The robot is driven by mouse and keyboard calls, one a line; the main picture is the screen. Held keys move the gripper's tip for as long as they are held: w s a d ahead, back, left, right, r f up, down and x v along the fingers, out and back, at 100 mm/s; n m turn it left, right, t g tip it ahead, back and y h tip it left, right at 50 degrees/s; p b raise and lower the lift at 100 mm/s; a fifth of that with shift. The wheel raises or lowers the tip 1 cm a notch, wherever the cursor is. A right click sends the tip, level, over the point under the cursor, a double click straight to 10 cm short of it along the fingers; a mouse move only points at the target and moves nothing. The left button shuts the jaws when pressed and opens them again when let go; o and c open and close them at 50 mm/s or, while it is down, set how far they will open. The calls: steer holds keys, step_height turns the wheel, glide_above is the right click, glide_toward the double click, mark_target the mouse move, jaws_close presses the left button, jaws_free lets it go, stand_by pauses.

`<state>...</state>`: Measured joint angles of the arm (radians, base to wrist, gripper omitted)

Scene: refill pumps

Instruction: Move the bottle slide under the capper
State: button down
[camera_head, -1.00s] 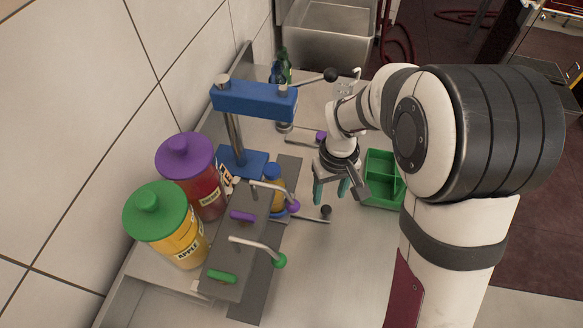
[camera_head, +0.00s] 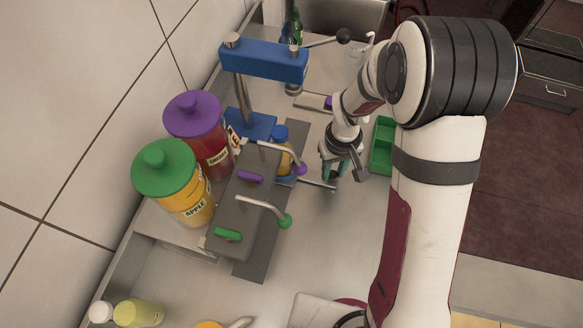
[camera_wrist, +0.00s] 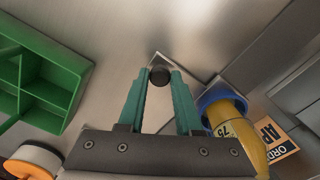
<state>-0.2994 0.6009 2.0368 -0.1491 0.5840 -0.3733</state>
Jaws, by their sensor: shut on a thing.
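The bottle slide shows as a thin metal rod (camera_head: 313,183) leading out from the dispenser to a dark knob. The knob (camera_wrist: 160,77) sits between my fingertips in the wrist view. My gripper (camera_head: 333,172) is shut on this slide knob, low over the counter; it also shows in the wrist view (camera_wrist: 160,82). The capper (camera_head: 263,61) is a blue press with a black-knobbed lever, farther back along the track (camera_head: 262,255).
A purple-lidded jar (camera_head: 196,125) and a green-lidded apple jar (camera_head: 170,178) stand left of the dispenser. A green divided tray (camera_head: 381,147) lies right of my gripper. The front counter holds small bottles (camera_head: 137,312).

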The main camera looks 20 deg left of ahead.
steer(key=shift+w, duration=5.3)
steer(key=c, duration=0.5)
jaws_free()
step_height(320, 180, up, 16)
steer(key=shift+f, duration=0.1)
